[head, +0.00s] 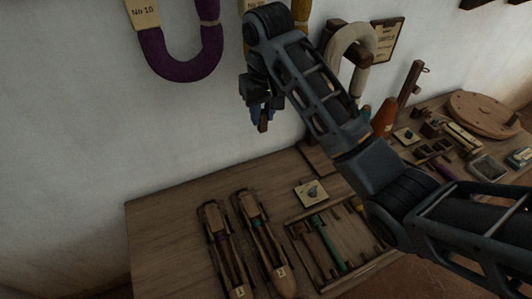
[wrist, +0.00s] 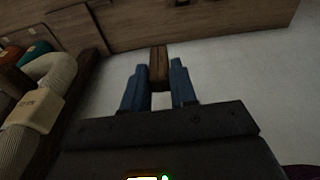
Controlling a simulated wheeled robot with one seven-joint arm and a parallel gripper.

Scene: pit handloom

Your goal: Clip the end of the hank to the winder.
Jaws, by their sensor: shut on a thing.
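My gripper (head: 262,112) hangs in front of the pale wall, above the left part of the bench. Its blue fingers (wrist: 159,84) are shut on a small brown wooden piece (wrist: 158,66), perhaps a clip, which sticks out past the fingertips. A cream hank (head: 348,40) hangs in a loop to the right, partly behind my arm. It also shows with a paper label at the left of the wrist view (wrist: 58,76), apart from the fingers. Its loose end is not clear. I cannot tell which thing is the winder; a dark upright post (head: 411,82) stands farther right.
A purple hank (head: 180,60) hangs at the upper left. Two shuttles (head: 225,245) and a tray (head: 345,285) lie on the bench below. An orange cone (head: 385,117) and a round wooden disc (head: 485,112) stand right. The bench's left end (head: 155,230) is clear.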

